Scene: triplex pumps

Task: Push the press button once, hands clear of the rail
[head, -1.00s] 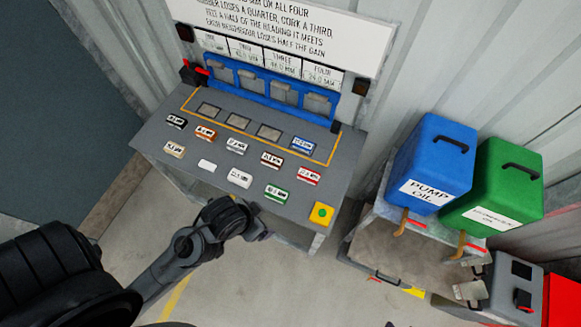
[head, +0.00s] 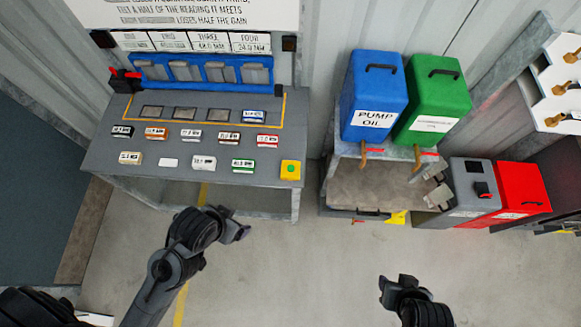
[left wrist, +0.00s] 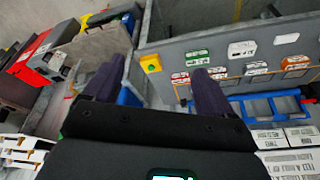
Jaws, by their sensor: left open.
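The press button is a green button on a yellow box (head: 290,170) at the front right corner of the grey bench (head: 220,175). It also shows in the left wrist view (left wrist: 150,63), between and beyond my fingertips. My left gripper (head: 238,233) is in front of the bench, to the lower left of the button in the head view and apart from it. Its two fingers are spread and empty in the left wrist view (left wrist: 155,88). A blue rail-like rack (head: 200,74) with several grey plates stands at the bench's back. My right gripper (head: 395,287) is low at right; its jaws are unclear.
Several small labelled blocks (head: 203,163) lie on the bench. A blue pump oil container (head: 374,95) and a green container (head: 433,98) stand on a stand to the right. A grey box and a red box (head: 517,190) are further right. Open floor lies in front.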

